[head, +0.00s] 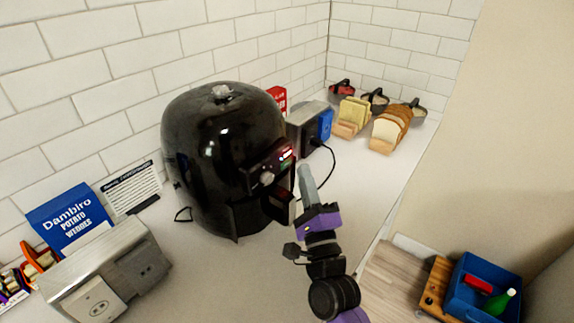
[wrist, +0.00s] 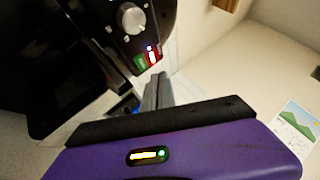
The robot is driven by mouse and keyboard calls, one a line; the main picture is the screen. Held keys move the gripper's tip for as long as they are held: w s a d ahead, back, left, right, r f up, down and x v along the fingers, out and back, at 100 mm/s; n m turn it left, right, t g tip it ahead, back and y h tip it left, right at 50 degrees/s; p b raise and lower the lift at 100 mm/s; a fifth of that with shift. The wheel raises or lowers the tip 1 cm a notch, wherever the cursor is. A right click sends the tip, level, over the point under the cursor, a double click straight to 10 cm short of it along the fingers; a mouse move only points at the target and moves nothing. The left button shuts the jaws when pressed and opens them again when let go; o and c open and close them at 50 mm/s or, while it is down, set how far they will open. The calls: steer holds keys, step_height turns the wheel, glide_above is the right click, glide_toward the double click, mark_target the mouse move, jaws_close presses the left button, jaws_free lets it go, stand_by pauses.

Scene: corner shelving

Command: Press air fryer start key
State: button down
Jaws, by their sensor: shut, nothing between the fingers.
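The black air fryer (head: 222,150) stands on the white counter against the tiled wall. Its control panel (head: 268,170) faces right and carries a round knob, which also shows in the wrist view (wrist: 131,18). Below the knob in the wrist view are a green key (wrist: 140,63) and a red key (wrist: 153,57), with a small blue light above them. The key labels are too small to read. My gripper (head: 304,172) is shut and empty. Its grey fingertips (wrist: 160,78) point at the panel just below the red key; I cannot tell whether they touch.
A grey box with a blue face (head: 324,123) and a black cable stand right of the fryer. Bread loaves (head: 390,128) and bowls sit in the corner. A metal socket box (head: 108,275) and potato wedges box (head: 70,220) are at left. A blue crate (head: 484,290) is lower right.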

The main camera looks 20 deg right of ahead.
steer(key=s+d+b, duration=0.1)
steer(key=s+d, duration=0.1)
steer(key=s, duration=0.1)
steer(key=shift+d+b, duration=0.1)
steer(key=shift+b, duration=0.3)
stand_by(1.8)
